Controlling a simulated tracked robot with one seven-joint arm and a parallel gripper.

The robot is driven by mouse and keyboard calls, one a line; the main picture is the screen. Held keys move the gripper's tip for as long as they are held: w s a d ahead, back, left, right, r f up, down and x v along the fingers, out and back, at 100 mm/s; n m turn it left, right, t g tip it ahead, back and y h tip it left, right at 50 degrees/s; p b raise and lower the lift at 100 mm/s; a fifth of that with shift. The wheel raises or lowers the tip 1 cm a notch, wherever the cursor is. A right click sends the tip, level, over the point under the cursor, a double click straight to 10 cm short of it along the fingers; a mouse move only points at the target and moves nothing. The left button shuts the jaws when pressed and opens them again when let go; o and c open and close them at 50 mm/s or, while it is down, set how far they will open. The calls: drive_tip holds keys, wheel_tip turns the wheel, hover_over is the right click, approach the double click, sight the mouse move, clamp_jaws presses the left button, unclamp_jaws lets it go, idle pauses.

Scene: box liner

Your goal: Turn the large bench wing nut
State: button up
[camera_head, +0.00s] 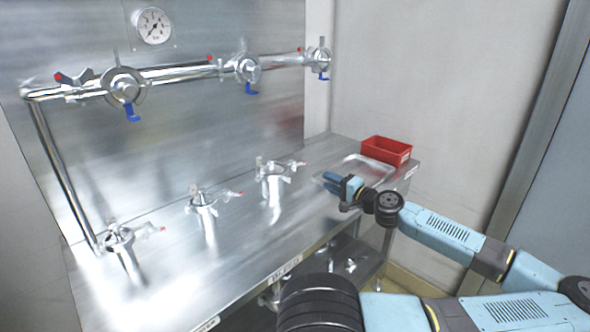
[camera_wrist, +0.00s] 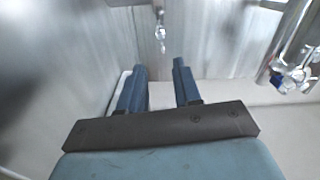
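Three metal clamp fittings stand upright in a row on the steel bench (camera_head: 235,250): a near-left one (camera_head: 122,243), a middle one (camera_head: 203,202) and a far-right one (camera_head: 271,178). Each carries a wing nut with a red-tipped part pointing right. I cannot tell for sure which wing nut is the large one. My gripper (camera_head: 338,190) is right of the far-right fitting, above the bench near the tray, and apart from all fittings. In the wrist view my gripper (camera_wrist: 158,75) is open with nothing between its blue fingers; shiny metal parts (camera_wrist: 290,65) show at the upper right.
A wall pipe (camera_head: 180,73) carries several clamps with blue levers, and a gauge (camera_head: 152,25) hangs above. A shallow metal tray (camera_head: 362,168) and a red bin (camera_head: 387,151) sit at the bench's right end. The bench front is clear.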

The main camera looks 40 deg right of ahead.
sight(297, 166)
drive_tip(key=w, duration=0.9)
drive_tip(key=w+a, duration=0.1)
drive_tip(key=w, duration=0.3)
drive_tip(key=shift+w, duration=0.15)
drive_tip(key=shift+c, duration=0.5)
clamp_jaws()
